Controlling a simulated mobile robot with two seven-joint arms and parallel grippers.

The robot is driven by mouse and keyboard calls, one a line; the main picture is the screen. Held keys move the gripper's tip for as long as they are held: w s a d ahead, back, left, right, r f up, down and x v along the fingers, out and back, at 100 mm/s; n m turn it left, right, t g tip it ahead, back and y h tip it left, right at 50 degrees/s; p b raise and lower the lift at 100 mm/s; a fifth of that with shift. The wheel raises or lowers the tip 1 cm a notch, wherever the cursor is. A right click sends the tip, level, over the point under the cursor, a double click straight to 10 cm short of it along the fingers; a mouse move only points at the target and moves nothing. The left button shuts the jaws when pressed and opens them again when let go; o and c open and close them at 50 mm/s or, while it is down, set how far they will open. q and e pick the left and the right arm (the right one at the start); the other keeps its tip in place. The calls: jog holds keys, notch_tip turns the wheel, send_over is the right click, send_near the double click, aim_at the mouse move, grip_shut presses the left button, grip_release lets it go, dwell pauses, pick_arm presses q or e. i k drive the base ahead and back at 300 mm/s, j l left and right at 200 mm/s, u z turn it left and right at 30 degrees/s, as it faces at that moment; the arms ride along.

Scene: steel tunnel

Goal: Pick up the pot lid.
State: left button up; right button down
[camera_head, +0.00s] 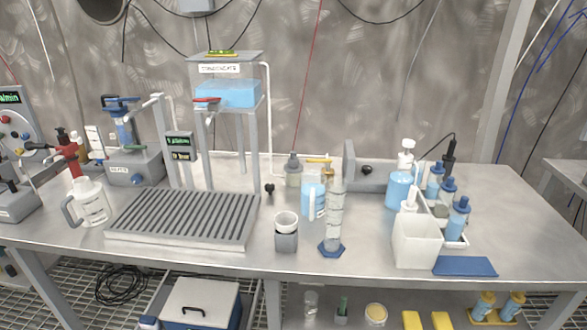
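I cannot make out anything that is clearly a pot lid. A pale flat lid with a dark handle (200,305) sits on a blue box below the bench, partly cut off by the frame's lower edge; it looks like the top of a box. A small dark knob (269,188) shows on the bench beside a leg of the tank stand; what it belongs to is unclear. Neither of my grippers is in view.
The steel bench (350,262) holds a ribbed grey rack (185,217), a white jug (90,203), a grey cup (286,238), a graduated cylinder (334,220), a white container (416,243) and a blue pad (465,266). The bench's right end is clear.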

aim_at(292, 166)
jog(key=i+l+z, duration=0.3)
jog(key=l, duration=0.2)
jog(key=i+l+z, duration=0.15)
jog(key=l+z, duration=0.15)
jog(key=l, duration=0.15)
jog(key=i+l+z, duration=0.3)
jog(key=k+l, duration=0.05)
jog(key=l, duration=0.05)
